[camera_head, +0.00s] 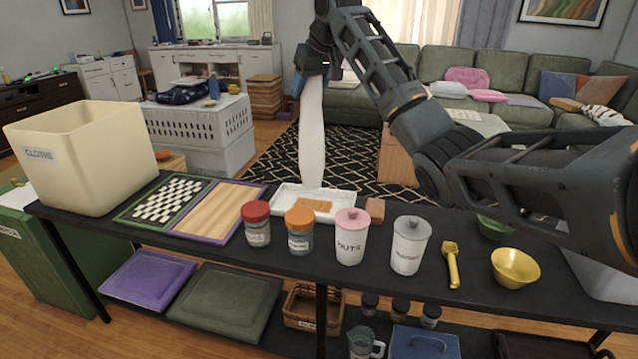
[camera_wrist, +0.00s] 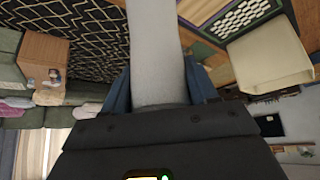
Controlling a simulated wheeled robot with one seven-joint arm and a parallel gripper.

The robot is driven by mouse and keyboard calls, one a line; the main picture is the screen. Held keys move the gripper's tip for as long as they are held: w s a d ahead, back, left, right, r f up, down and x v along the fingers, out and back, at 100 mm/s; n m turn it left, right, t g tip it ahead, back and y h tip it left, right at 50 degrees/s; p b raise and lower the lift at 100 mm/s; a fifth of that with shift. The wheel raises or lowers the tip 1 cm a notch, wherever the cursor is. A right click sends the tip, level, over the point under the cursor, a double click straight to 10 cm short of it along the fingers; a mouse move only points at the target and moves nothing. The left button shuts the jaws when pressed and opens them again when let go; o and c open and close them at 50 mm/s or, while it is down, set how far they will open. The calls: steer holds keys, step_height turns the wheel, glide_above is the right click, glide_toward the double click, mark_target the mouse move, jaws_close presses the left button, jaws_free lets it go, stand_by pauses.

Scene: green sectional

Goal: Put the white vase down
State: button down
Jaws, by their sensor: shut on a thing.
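The white vase (camera_head: 312,135) is tall and slim and hangs below my gripper (camera_head: 308,82) in the head view. My gripper is shut on its upper end. The vase's lower end is over the back part of a white tray (camera_head: 341,196) on the dark table; whether it touches the tray I cannot tell. In the wrist view the pale vase (camera_wrist: 158,50) runs up from between the blue fingers of my gripper (camera_wrist: 158,95), and its far end is out of the frame.
On the dark table (camera_head: 190,245) stand a cream box (camera_head: 80,150), a checkered board (camera_head: 168,200), a wooden board (camera_head: 222,208), jars with red (camera_head: 257,228) and orange (camera_head: 300,235) lids, white canisters (camera_head: 350,240) and a yellow bowl (camera_head: 515,268). A brown block (camera_head: 375,209) is beside the tray.

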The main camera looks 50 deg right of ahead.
mark_target(311, 149)
step_height(311, 149, down, 16)
steer(key=shift+f+p, duration=0.1)
steer(key=shift+p, duration=1)
steer(key=shift+c, duration=1.6)
jaws_free()
steer(key=shift+s+f, duration=0.1)
steer(key=shift+f, duration=0.1)
steer(key=b+v, duration=0.1)
steer(key=v, duration=1.1)
steer(key=shift+r, duration=0.15)
